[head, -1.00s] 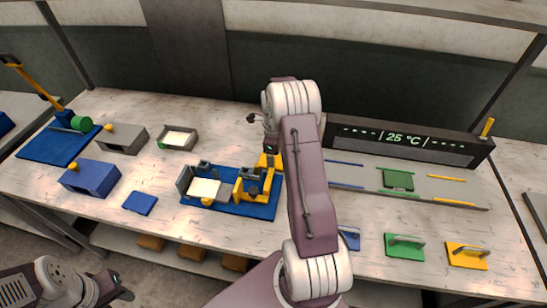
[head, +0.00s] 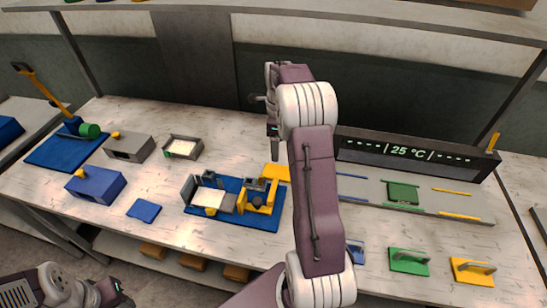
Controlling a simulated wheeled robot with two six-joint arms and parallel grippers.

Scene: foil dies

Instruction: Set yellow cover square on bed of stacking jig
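A flat yellow piece (head: 277,173), which looks like the yellow cover, lies just behind the stacking jig; my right arm partly hides it. The stacking jig (head: 264,221) has a blue base, grey upright walls and a yellow clamp-like part. A cream square (head: 209,198) lies on its bed at the left. My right gripper (head: 272,132) is above and behind the yellow piece, apart from it in the picture. Its fingers are too small and edge-on to read. My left gripper (head: 122,297) is at the lower left, off the table front, with its fingers unclear.
A blue box (head: 97,185), grey box (head: 130,147), grey tray (head: 197,153) and blue plate (head: 144,211) stand left of the jig. Green (head: 408,262) and yellow (head: 472,272) handled plates lie front right. A display (head: 413,153) stands at the back right. An overhead shelf spans the back.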

